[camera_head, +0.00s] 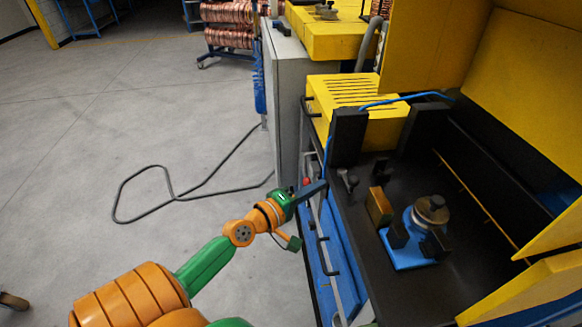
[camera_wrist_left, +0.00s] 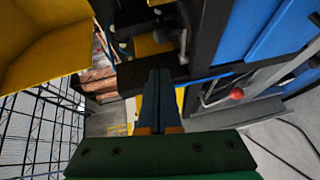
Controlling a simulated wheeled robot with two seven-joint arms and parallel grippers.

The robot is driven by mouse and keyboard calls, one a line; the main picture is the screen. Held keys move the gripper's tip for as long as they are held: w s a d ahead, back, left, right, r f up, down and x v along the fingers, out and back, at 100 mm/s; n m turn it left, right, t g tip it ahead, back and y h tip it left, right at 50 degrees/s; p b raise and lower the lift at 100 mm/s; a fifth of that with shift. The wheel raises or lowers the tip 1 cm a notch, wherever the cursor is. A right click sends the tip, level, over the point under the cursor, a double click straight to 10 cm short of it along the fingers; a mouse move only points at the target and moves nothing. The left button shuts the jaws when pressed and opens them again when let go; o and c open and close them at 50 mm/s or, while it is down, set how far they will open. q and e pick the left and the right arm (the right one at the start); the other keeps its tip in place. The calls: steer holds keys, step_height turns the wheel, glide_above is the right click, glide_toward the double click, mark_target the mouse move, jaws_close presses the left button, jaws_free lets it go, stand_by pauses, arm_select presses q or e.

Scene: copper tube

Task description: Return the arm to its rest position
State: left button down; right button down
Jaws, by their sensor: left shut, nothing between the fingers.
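My left arm comes in from the lower left in the head view, orange and green. Its left gripper (camera_head: 313,190) is at the left edge of the machine, beside the blue drawer front, with dark fingers pointing right. In the left wrist view, the two fingers of the left gripper (camera_wrist_left: 159,88) lie together, shut and empty. My right gripper is not in view.
The machine's dark worktop (camera_head: 365,235) carries a blue fixture (camera_head: 408,258) with a round metal part and brass block. Yellow panels (camera_head: 540,75) rise at right. A red knob (camera_wrist_left: 236,93) is near the gripper. A cable (camera_head: 170,193) lies on open floor at left.

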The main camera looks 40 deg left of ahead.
arm_select(q)
steer(key=s+b, duration=0.2)
steer(key=s, duration=0.5)
steer(key=s+a+f+m+g+y, duration=0.1)
steer(key=s+f+m+g+y, duration=0.25)
steer(key=f, duration=1.15)
steer(key=s+f+m+g+h, duration=0.1)
steer(key=s+f+m+g, duration=0.35)
steer(key=f, duration=0.95)
steer(key=s+d+f+m+g, duration=0.3)
steer(key=s+f, duration=0.3)
steer(key=s, duration=0.4)
steer(key=s+d+f+m+g, duration=0.4)
steer(key=s+d+f+m, duration=0.2)
steer(key=s, duration=0.5)
steer(key=shift+f+m+g, duration=0.3)
steer(key=shift+f, duration=0.3)
steer(key=shift+s, duration=0.1)
